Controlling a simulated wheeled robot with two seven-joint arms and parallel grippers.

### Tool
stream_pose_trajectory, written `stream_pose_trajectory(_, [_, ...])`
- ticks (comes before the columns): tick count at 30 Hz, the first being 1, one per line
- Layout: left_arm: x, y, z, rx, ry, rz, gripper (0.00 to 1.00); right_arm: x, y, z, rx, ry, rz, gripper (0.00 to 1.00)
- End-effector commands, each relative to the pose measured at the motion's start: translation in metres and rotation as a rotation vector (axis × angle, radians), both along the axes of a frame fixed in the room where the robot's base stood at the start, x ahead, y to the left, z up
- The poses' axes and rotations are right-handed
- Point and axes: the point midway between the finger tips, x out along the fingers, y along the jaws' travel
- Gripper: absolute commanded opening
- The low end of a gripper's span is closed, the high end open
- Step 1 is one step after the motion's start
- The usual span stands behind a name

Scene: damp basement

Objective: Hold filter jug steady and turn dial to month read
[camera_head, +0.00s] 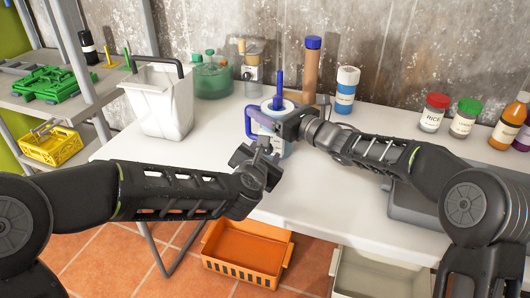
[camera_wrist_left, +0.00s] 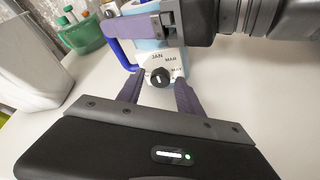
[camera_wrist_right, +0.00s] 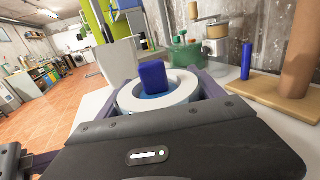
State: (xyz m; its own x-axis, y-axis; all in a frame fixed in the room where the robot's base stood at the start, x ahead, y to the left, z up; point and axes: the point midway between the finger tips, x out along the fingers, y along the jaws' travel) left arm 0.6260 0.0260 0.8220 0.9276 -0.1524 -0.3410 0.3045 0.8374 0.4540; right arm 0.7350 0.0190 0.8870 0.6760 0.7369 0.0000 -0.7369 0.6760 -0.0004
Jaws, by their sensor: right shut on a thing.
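The filter jug (camera_head: 272,123) stands on the white table, white and light blue with a blue handle on its left side. My right gripper (camera_head: 282,116) is shut on the jug's upper body; the jug's round white rim (camera_wrist_right: 183,82) shows between its fingers in the right wrist view. The black dial (camera_wrist_left: 160,77) is on the jug's front, with JAN, MAR and MAY printed around it. The pale mark on the dial is too small to read surely. My left gripper (camera_wrist_left: 158,92) is open, its fingers on either side of the dial and apparently just short of it.
A white bin (camera_head: 160,100) stands left of the jug, with a green container (camera_head: 212,78) and a grinder (camera_head: 247,65) behind. An orange crate (camera_head: 250,252) is below the table edge.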

Motion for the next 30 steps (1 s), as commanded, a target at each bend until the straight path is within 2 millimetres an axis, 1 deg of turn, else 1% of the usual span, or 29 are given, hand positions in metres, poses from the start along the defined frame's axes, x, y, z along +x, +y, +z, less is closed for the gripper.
stream_pose_trajectory(1, [-0.0001, 0.0, 0.0, 0.0, 0.0, 0.0, 0.38, 0.0002, -0.0003, 0.0001, -0.001, -0.001, 0.0, 0.13])
stream_pose_trajectory(2, [-0.0001, 0.0, 0.0, 0.0, 0.0, 0.0, 0.36, 0.0002, -0.0003, 0.0001, -0.001, -0.001, 0.0, 0.13])
stream_pose_trajectory(15, [-0.0003, 0.0, 0.0001, 0.0, 0.0, 0.0, 0.0, 0.0002, -0.0003, 0.0, -0.001, -0.001, 0.0, 0.13])
stream_pose_trajectory(30, [-0.0004, -0.0003, 0.0, 0.03, -0.012, 0.0, 0.0, 0.0002, -0.0005, -0.0001, -0.001, -0.001, -0.001, 0.13])
